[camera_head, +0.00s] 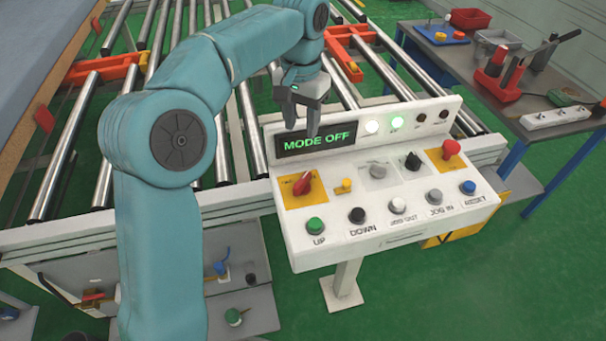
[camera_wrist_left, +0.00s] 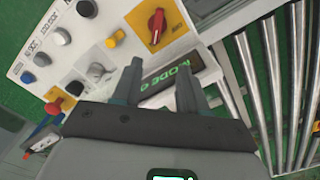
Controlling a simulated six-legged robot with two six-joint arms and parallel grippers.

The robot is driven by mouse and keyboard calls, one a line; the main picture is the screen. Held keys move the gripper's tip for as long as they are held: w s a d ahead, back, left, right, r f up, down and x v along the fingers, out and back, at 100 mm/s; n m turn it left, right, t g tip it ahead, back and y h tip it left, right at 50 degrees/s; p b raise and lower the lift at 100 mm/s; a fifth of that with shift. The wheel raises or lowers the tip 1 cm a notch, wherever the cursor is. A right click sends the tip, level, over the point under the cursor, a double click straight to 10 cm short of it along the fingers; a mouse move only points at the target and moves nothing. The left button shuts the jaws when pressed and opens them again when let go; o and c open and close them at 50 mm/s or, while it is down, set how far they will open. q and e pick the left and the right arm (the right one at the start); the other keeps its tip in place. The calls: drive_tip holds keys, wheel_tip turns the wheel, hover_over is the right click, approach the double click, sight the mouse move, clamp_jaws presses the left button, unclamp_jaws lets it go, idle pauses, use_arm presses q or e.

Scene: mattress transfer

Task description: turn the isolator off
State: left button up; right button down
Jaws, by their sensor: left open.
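The isolator appears to be the red rotary handle (camera_head: 303,183) on a yellow plate at the left of the white control panel (camera_head: 370,236). Its handle sits at a slant in the head view. It also shows in the wrist view as a red handle (camera_wrist_left: 156,25) on its yellow plate, beyond the fingertips. My left gripper (camera_head: 302,128) is open and empty, above and behind the handle, in front of the display (camera_head: 317,140) reading MODE OFF. In the wrist view its two fingers (camera_wrist_left: 159,68) stand apart with the display between and below them. My right gripper is not in view.
A red mushroom button (camera_head: 451,148) and a black knob (camera_head: 413,161) are farther right. A small yellow button (camera_head: 344,186) is beside the isolator. Several push buttons line the front. Roller conveyors (camera_head: 246,125) lie behind; a cluttered bench (camera_head: 470,75) stands at right.

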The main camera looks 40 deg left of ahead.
sight(302, 179)
use_arm(q)
drive_tip(key=f, duration=1)
drive_tip(key=s+f, duration=0.1)
drive_tip(key=f, duration=0.4)
drive_tip(key=shift+d+f+b, duration=0.3)
drive_tip(key=shift+d+b, duration=0.05)
drive_tip(key=shift+w+d+f, duration=0.1)
drive_tip(key=shift+w+f, duration=0.05)
drive_tip(key=shift+s+d+r, duration=0.1)
drive_tip(key=shift+s+r, duration=0.15)
drive_tip(key=shift+s, duration=0.15)
drive_tip(key=shift+w+f, duration=0.1)
drive_tip(key=shift+w, duration=0.1)
clamp_jaws()
